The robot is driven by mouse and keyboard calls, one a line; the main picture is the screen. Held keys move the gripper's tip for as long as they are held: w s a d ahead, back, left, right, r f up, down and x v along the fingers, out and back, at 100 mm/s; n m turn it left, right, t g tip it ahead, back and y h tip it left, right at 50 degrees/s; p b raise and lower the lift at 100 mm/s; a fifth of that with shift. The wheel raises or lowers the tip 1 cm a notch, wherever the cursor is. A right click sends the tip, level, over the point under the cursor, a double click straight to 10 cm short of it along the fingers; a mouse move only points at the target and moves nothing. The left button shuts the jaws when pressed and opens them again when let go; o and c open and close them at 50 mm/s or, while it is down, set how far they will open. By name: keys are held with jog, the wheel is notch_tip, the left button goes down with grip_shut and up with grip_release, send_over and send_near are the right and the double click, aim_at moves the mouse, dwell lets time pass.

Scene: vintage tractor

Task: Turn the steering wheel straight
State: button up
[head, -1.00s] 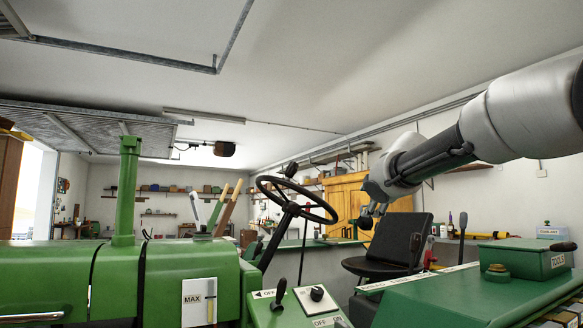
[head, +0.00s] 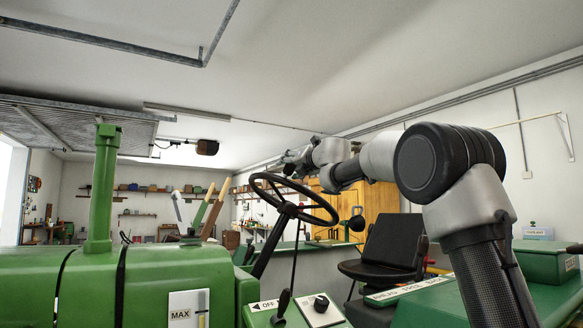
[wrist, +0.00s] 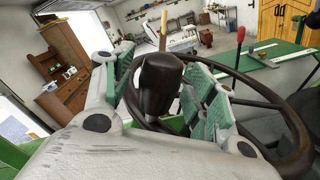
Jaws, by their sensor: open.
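The black steering wheel (head: 290,209) stands on a slanted column above the green tractor, its rim tilted. A dark knob (wrist: 160,84) rises from the rim; in the head view it is hard to make out beside my gripper (head: 290,162). In the wrist view my gripper (wrist: 161,76) is open, with one green-padded finger on each side of the knob. I cannot tell whether either pad touches it. The wheel rim also shows in the wrist view (wrist: 250,82), curving right behind the right finger. The fingers hide part of the rim.
The green hood (head: 140,275) and its upright pipe (head: 104,190) stand left of the wheel. A black seat (head: 390,245) is to the right, below my arm. A panel with a black knob (head: 321,304) and lever (head: 282,303) lies below the wheel. A red-topped lever (wrist: 240,38) stands beyond the rim.

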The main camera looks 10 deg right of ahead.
jog(key=shift+c, duration=0.4)
grip_shut()
jog(key=shift+s+d+f+n+g+y, duration=0.3)
jog(key=shift+d+f+n+y, duration=0.35)
jog(key=shift+d+y, duration=0.5)
jog(key=shift+s+d+f+n+g+y, duration=0.1)
jog(key=shift+s+d+f+n+y, duration=0.35)
jog(key=shift+d+n+y, duration=0.55)
jog(key=shift+s+d+f+n+g+y, duration=0.25)
jog(key=shift+d+f+n+y, duration=0.35)
jog(key=shift+d+y, duration=0.7)
jog(key=d, duration=0.1)
jog(key=d+f, duration=0.1)
jog(key=d, duration=0.1)
jog(key=d+f, duration=0.1)
jog(key=shift+d+f, duration=0.25)
jog(key=shift+w+d+f, duration=0.3)
jog(key=shift+d+f, duration=0.1)
jog(key=shift+d, duration=0.25)
jog(key=shift+o, duration=0.4)
grip_release()
